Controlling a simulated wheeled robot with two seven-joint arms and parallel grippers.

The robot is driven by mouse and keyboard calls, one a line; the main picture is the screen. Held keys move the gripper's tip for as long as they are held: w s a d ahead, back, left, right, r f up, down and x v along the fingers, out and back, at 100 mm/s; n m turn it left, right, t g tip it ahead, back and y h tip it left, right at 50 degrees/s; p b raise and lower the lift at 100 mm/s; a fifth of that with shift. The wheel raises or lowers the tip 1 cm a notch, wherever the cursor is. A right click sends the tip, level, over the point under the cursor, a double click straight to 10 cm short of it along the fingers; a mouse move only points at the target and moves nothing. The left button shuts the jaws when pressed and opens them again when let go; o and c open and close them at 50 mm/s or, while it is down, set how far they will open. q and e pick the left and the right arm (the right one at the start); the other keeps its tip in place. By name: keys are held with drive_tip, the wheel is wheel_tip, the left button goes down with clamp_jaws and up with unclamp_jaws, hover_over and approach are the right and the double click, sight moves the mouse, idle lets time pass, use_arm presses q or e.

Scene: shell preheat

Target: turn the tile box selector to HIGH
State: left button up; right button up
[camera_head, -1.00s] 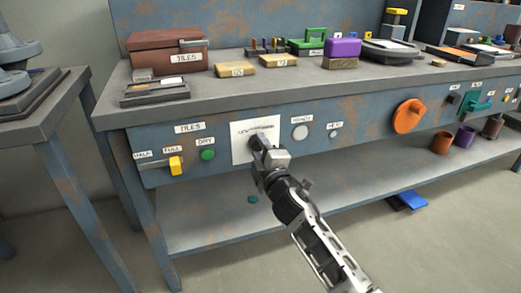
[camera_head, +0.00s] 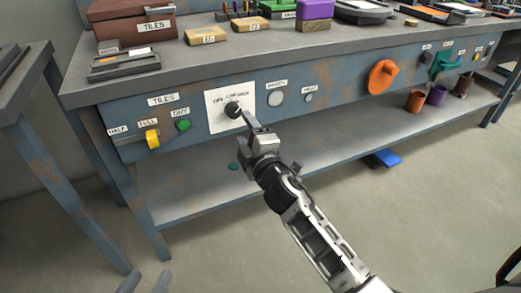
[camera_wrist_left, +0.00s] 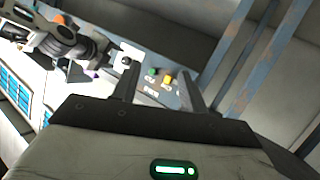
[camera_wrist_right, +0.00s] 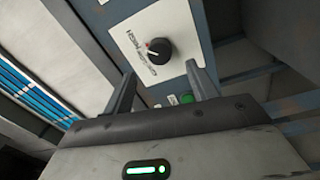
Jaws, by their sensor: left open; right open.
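The selector is a black round knob (camera_head: 232,109) on a white plate (camera_head: 216,122) lettered OFF, LOW, HIGH, on the bench front. In the right wrist view the knob (camera_wrist_right: 158,50) has a small red mark on the side facing the lettering; I cannot tell which word it meets. My right gripper (camera_head: 254,121) is open, just in front of and slightly right of the knob, empty. In the right wrist view its fingers (camera_wrist_right: 160,75) stand apart short of the knob. My left gripper (camera_head: 146,281) is open and low at the bottom left, far from the bench; its fingers (camera_wrist_left: 160,72) hold nothing.
A green button (camera_head: 183,125) and a yellow switch (camera_head: 152,139) sit left of the plate. A grey round button (camera_head: 276,97) is to its right, then an orange handle (camera_head: 381,77). The brown TILES box (camera_head: 134,25) stands on the bench top. A lower shelf (camera_head: 200,200) runs underneath.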

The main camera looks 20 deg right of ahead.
drive_tip(key=s, duration=0.9)
drive_tip(key=shift+s+d+f, duration=0.15)
drive_tip(key=shift+s+f, duration=0.15)
drive_tip(key=shift+s, duration=0.05)
